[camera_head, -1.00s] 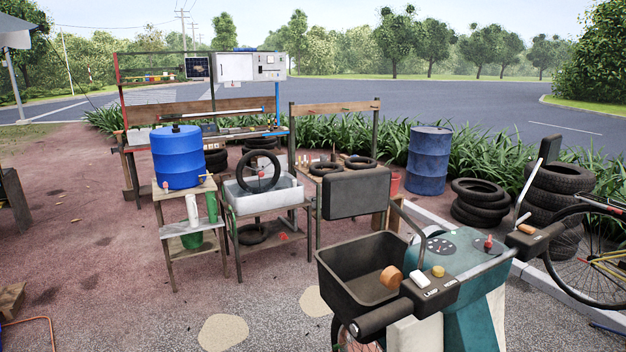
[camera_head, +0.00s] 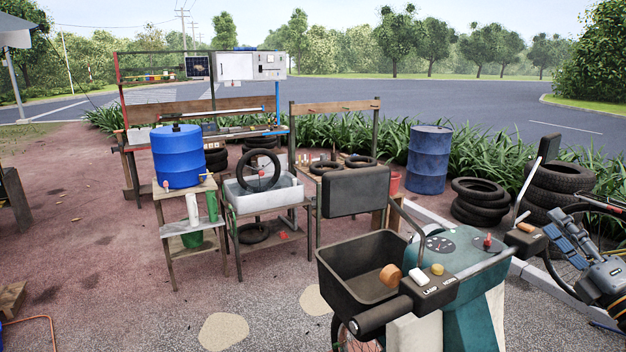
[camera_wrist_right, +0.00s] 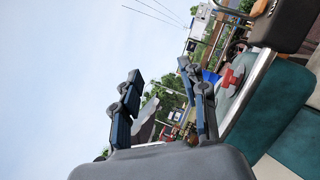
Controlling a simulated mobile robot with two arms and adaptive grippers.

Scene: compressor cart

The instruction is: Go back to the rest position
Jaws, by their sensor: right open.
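My right gripper (camera_head: 563,229) is at the right edge of the head view, with its blue-grey fingers pointing up and left. It is open and empty. In the right wrist view its two fingers (camera_wrist_right: 163,98) stand apart, with sky and trees behind the gap. My left gripper is not in view.
The black basket (camera_head: 340,290) sits on the cart's left. A bicycle and stacked tyres (camera_head: 550,185) are behind my right gripper. A blue barrel (camera_head: 178,160), a white tub (camera_head: 262,198) and a workbench (camera_head: 200,105) stand further left. The ground at front left is mostly clear.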

